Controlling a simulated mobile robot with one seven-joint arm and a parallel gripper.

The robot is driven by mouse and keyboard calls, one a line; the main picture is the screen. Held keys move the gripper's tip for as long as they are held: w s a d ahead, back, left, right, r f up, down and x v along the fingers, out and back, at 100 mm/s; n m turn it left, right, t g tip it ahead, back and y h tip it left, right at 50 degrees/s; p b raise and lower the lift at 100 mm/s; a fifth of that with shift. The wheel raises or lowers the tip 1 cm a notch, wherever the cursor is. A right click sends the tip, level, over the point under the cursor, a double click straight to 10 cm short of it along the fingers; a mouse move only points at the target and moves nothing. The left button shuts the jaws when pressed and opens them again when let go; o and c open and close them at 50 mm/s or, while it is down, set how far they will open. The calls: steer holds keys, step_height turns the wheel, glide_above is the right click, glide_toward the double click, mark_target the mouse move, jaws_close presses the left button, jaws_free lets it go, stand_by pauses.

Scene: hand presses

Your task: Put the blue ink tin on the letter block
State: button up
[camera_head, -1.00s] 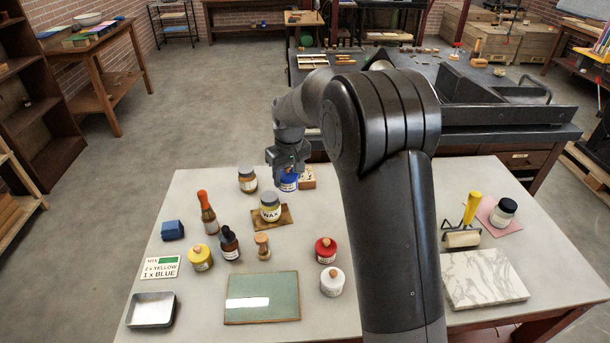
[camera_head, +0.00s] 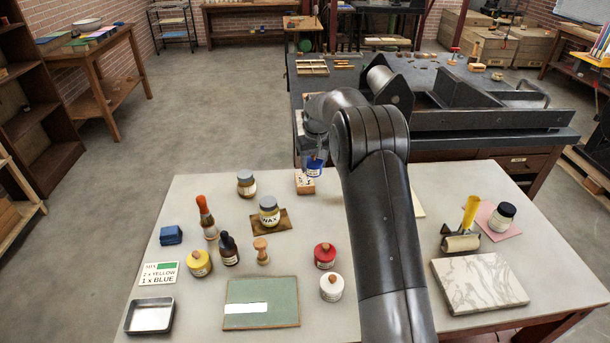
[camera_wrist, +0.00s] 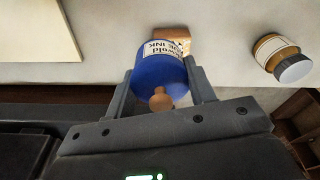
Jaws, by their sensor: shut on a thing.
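The blue ink tin (camera_head: 314,168) is held in my gripper (camera_head: 316,158) above the far edge of the near table, in the head view. In the wrist view the blue tin (camera_wrist: 160,70), with a white label and a wooden knob, sits between the two fingers of my gripper (camera_wrist: 161,85). The letter block (camera_head: 304,183), a small pale wooden block with dark marks, stands on the table just below and slightly left of the tin in the head view. In the wrist view the block (camera_wrist: 172,35) shows partly behind the tin. I cannot tell whether they touch.
A grey-lidded jar (camera_head: 246,183) stands left of the block, and a wax jar (camera_head: 269,211) on a brown mat (camera_head: 286,226) is nearer. Several tins and bottles stand further front. A marble slab (camera_head: 478,282) lies at right.

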steer(key=a+f, duration=0.1)
steer(key=w+a, duration=0.1)
steer(key=shift+w+a+f, duration=0.1)
steer(key=shift+a+f, duration=0.25)
steer(key=shift+f, duration=2)
steer(key=shift+f, duration=0.1)
steer(key=o, duration=1.1)
steer(key=shift+f, duration=0.1)
steer(key=shift+o, duration=0.2)
